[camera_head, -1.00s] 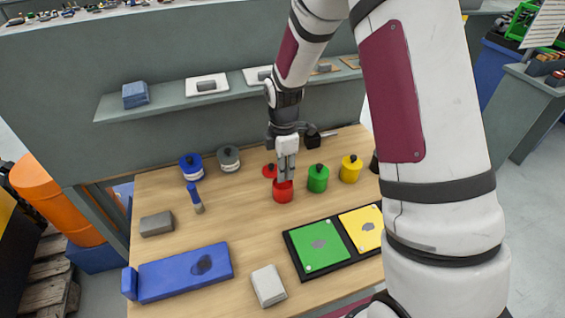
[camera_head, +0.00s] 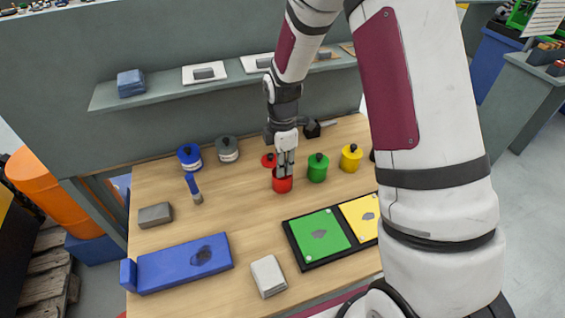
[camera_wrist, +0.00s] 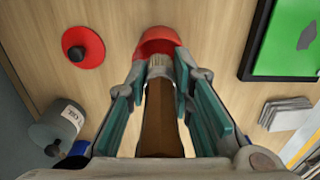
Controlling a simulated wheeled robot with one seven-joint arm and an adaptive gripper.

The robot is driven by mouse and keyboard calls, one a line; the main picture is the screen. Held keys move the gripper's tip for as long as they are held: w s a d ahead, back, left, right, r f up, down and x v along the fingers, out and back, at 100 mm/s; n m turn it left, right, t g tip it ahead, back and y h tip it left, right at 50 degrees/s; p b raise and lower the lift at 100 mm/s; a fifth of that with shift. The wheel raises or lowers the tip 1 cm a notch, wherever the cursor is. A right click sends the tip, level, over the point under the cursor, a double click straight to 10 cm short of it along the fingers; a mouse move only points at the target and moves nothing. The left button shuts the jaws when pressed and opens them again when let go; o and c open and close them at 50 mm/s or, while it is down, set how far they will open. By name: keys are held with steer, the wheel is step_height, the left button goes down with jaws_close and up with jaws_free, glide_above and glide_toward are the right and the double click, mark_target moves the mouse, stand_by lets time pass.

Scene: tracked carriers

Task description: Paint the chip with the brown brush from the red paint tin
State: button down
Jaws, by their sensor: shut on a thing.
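My gripper (camera_head: 285,166) is shut on the brown brush (camera_wrist: 157,125), whose handle lies between the fingers in the wrist view. The brush's bristle end points into the open red paint tin (camera_head: 282,185); the tin (camera_wrist: 160,35) hides the bristles. The red lid (camera_head: 268,160) lies on the table beside the tin and also shows in the wrist view (camera_wrist: 84,47). Grey irregular patches sit on a green panel (camera_head: 310,246) and a yellow panel (camera_head: 357,207), and a dark patch on a blue piece (camera_head: 160,271). I cannot tell which is the chip.
A grey block (camera_head: 155,215) and pale stack (camera_head: 268,277) lie nearer. The table's middle is clear.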

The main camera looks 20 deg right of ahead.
steer(key=shift+f, duration=0.55)
stand_by(1.4)
steer(key=shift+r, duration=0.1)
steer(key=shift+r+p, duration=1.3)
steer(key=shift+r, duration=2.15)
